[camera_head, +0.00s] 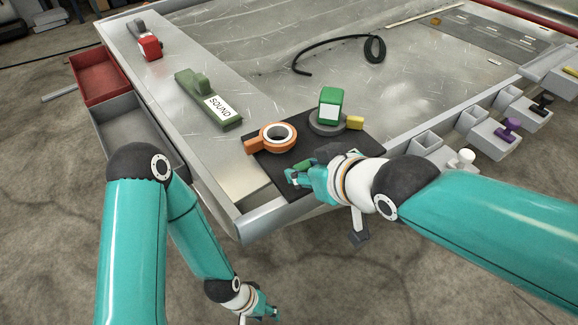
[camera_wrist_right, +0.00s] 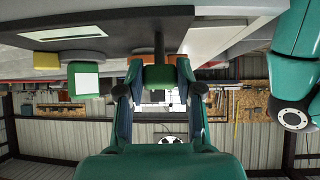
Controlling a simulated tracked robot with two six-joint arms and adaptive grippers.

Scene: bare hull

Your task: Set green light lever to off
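A green lamp box (camera_head: 330,104) stands on a round grey base on the dark panel (camera_head: 268,172); it shows upside down in the right wrist view (camera_wrist_right: 84,80). A lever with a dark stem (camera_wrist_right: 159,46) and a green handle (camera_wrist_right: 158,76) comes off the panel. My right gripper (camera_head: 300,172) is at the panel's near edge. In its wrist view, the fingertips (camera_wrist_right: 159,72) lie against both sides of the green handle; in the head view the hand partly hides the lever. My left gripper (camera_head: 268,313) hangs low by the bottom edge, away from the panel; its fingers are too small to read.
An orange ring (camera_head: 277,137) and a yellow block (camera_head: 355,123) are on the panel. A green SOUND block (camera_head: 205,95) and a red device (camera_head: 149,46) sit along the left ledge. Red (camera_head: 98,77) and grey bins hang outside it. Holders with coloured knobs line the right edge.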

